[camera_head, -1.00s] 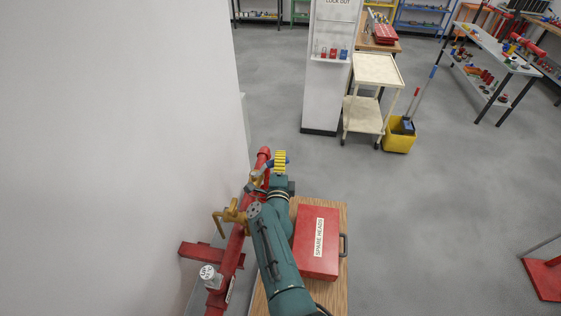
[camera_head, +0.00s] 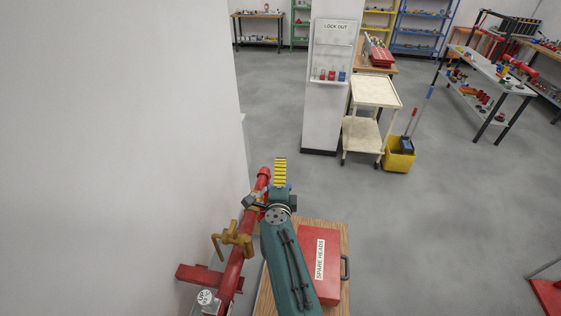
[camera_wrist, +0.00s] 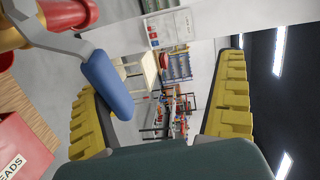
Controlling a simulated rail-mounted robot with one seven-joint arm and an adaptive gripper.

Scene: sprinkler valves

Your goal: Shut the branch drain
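The red branch pipe (camera_head: 232,270) runs along the white wall at the lower left of the head view. A brass valve (camera_head: 236,238) sits on it. Near its far end is a metal lever with a blue grip (camera_wrist: 108,85), clear in the wrist view at the left. The lever comes from a brass and red fitting (camera_wrist: 45,22). My gripper (camera_wrist: 160,82) is open, its yellow fingers spread apart. The blue grip overlaps the inner edge of the left finger; I cannot tell if they touch. In the head view my gripper (camera_head: 280,172) is beside the pipe's far end.
A red spare heads case (camera_head: 320,262) lies on a wooden stand (camera_head: 338,228) right of my arm. The white wall (camera_head: 120,150) is close on the left. Beyond are a lock-out panel (camera_head: 331,90), cream cart (camera_head: 375,95) and yellow mop bucket (camera_head: 398,155). Grey floor is open to the right.

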